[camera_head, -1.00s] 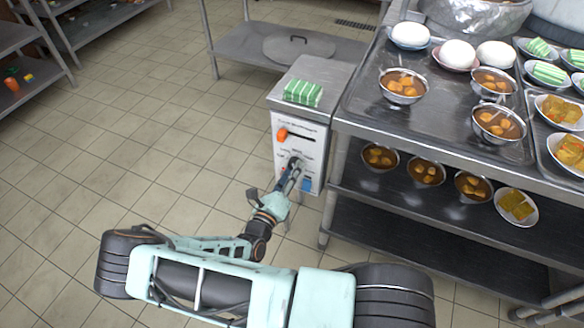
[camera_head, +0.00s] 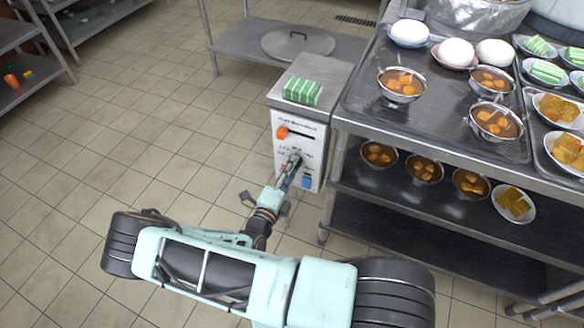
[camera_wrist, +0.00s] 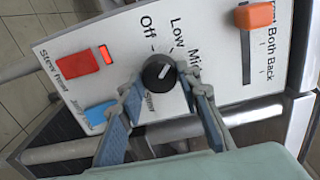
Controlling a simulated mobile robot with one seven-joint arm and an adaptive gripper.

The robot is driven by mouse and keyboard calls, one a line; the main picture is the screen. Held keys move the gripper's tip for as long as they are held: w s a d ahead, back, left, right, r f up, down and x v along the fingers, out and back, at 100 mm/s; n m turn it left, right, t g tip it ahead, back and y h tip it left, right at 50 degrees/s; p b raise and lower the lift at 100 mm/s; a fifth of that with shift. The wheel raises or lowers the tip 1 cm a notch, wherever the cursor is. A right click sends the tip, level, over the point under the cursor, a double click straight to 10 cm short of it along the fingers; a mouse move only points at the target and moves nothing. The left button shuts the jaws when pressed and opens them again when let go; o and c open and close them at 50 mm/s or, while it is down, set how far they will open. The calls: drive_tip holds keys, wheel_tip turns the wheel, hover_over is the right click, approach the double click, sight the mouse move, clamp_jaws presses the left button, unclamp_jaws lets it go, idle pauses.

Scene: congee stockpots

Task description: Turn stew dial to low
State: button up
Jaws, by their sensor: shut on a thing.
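The stew dial (camera_wrist: 155,66) is a black round knob with a white mark, on the white front panel of a metal control box (camera_head: 297,140). In the wrist view its mark points up and to the right, roughly between the Low and Mid labels; the exact setting is hard to tell. My gripper (camera_wrist: 163,80) has its two fingers on either side of the knob, shut on it. In the head view my gripper (camera_head: 292,164) reaches the lower part of the panel and hides the dial.
A red switch (camera_wrist: 75,62) with a lit red lamp (camera_wrist: 106,54), a blue switch (camera_wrist: 98,113) and an orange slider (camera_wrist: 258,15) share the panel. A green-striped packet (camera_head: 302,91) lies on the box. A metal table (camera_head: 425,146) with bowls stands close at right. Left floor is clear.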

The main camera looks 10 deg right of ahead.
idle(0.4)
drive_tip(key=o, duration=1.2)
drive_tip(key=shift+c, duration=0.2)
drive_tip(key=v, duration=1.2)
